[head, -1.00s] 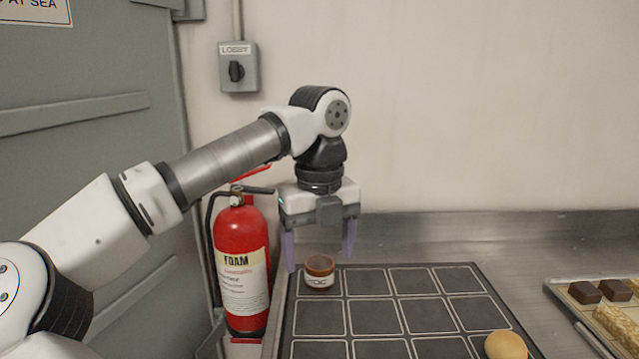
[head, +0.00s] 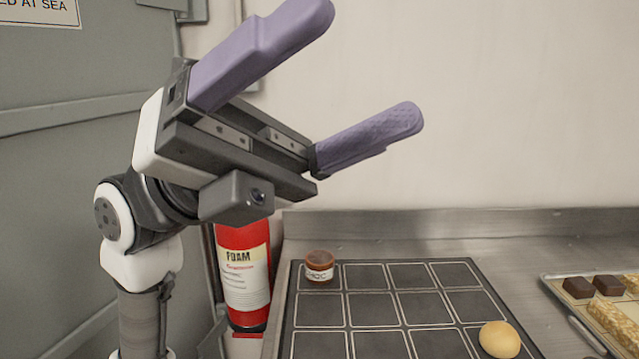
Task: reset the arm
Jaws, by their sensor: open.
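My gripper (head: 368,78) is raised close to the camera at the upper left, with its purple fingers spread wide and nothing between them. The fingers point up and to the right. My arm is folded beneath it at the left. A small brown jar (head: 319,266) with a pale label stands upright at the back left cell of the dark gridded mat (head: 372,309), clear of my gripper. A round bun (head: 499,340) sits at the mat's front right.
A tray (head: 568,313) with dark brown blocks (head: 578,288) and a golden pastry (head: 622,322) lies at the right on the steel counter (head: 440,226). A red fire extinguisher (head: 243,275) stands left of the mat, partly hidden. A grey door (head: 60,200) is at the left.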

